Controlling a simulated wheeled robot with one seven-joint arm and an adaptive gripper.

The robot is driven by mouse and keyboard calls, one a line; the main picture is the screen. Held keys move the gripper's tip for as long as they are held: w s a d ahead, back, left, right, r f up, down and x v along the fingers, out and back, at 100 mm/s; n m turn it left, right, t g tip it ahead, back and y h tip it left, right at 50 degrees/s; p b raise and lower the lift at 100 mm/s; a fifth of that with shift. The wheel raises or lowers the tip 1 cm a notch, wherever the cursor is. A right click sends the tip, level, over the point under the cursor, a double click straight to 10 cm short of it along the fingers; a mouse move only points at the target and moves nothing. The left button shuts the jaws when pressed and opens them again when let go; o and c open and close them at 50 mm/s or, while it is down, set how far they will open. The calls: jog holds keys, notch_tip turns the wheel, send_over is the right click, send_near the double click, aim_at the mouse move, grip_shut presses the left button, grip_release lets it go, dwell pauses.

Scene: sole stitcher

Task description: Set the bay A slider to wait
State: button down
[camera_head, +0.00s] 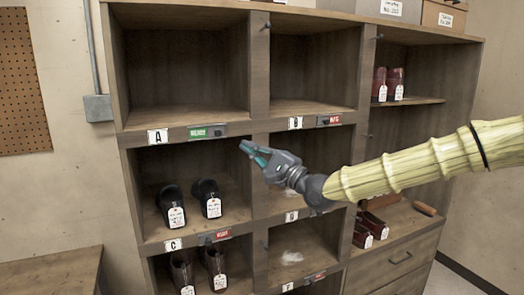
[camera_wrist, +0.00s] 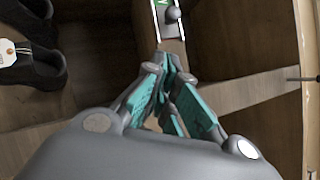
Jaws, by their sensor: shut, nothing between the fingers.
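The bay A slider (camera_head: 207,132) is on the shelf edge right of the white "A" label (camera_head: 158,136). It shows a green field at its left, with lettering too small to read surely, and a dark knob (camera_head: 217,132) at its right end. In the wrist view the slider plate (camera_wrist: 160,20) is at the top, with the round grey knob (camera_wrist: 173,14) and a bit of green. My gripper (camera_head: 246,148) is shut and empty, its teal-padded fingers pointing left, just right of and below the slider. Its fingertips (camera_wrist: 166,62) appear apart from the knob in the wrist view.
Bay B has a red slider (camera_head: 329,120) and bay C another red one (camera_head: 215,237). A pair of dark tagged shoes (camera_head: 206,190) stands in the bay below A. Bay A's compartment (camera_head: 185,85) is empty. Vertical shelf dividers (camera_head: 260,60) lie close to my gripper.

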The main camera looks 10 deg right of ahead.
aim_at(224, 133)
jog(key=a, duration=0.1)
jog(key=a+r+p, duration=0.1)
jog(key=a, duration=0.1)
jog(key=shift+w+r, duration=0.3)
jog(key=shift+w, duration=0.1)
jog(key=shift+s+a+r+p, duration=0.1)
jog(key=shift+a+r+p, duration=0.25)
jog(key=shift+a+p, duration=0.35)
jog(key=shift+a, duration=0.1)
jog(key=a+b, duration=0.1)
jog(key=s+a+b, duration=0.1)
jog(key=a, duration=0.1)
jog(key=a+b, duration=0.1)
jog(key=a, duration=0.1)
jog(key=shift+s+f, duration=0.15)
jog(key=shift+s, duration=0.15)
jog(key=shift+a, duration=0.25)
jog(key=shift+d, duration=0.1)
